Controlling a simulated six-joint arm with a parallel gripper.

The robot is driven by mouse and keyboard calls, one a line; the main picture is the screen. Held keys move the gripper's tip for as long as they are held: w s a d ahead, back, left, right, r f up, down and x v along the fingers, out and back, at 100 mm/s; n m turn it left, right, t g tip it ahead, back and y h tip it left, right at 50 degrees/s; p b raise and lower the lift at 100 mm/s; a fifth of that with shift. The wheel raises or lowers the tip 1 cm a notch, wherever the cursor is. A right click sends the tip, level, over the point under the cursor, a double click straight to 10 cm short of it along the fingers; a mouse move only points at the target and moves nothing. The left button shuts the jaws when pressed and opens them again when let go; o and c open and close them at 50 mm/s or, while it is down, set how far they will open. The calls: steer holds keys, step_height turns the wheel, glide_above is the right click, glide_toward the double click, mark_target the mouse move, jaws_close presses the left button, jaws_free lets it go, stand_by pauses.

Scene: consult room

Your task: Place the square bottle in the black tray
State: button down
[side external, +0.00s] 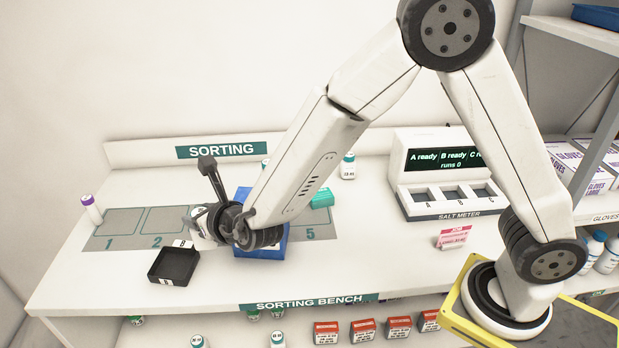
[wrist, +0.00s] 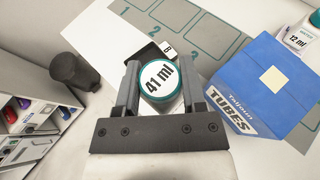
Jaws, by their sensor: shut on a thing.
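My gripper (wrist: 160,72) is shut on a bottle (wrist: 160,82) with a round white top marked "41 ml" and a teal rim. I take it for the square bottle; its body is mostly hidden below the top. In the side view the bottle (side external: 201,222) shows white at my gripper, close to the blue box's left side. The black tray (side external: 176,263) is on the bench, empty, below and left of my gripper. In the wrist view a dark part of the tray (wrist: 149,54) shows just beyond the bottle, partly hidden by it.
A blue TUBES box (wrist: 260,85) stands close on the right. A purple-capped bottle (side external: 91,209) stands far left, a teal box (side external: 322,198) right. The bench left and front of the tray is clear.

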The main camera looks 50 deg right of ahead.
steer(key=w+a+f, duration=0.3)
steer(key=w+f, duration=0.5)
steer(key=w, duration=0.3)
steer(key=shift+a+f, duration=0.2)
steer(key=shift+a, duration=0.05)
steer(key=shift+w+a+f, duration=0.1)
steer(key=shift+w+f, duration=0.1)
steer(key=shift+f, duration=1.65)
steer(key=shift+f, duration=0.15)
steer(key=shift+c, duration=0.8)
jaws_free()
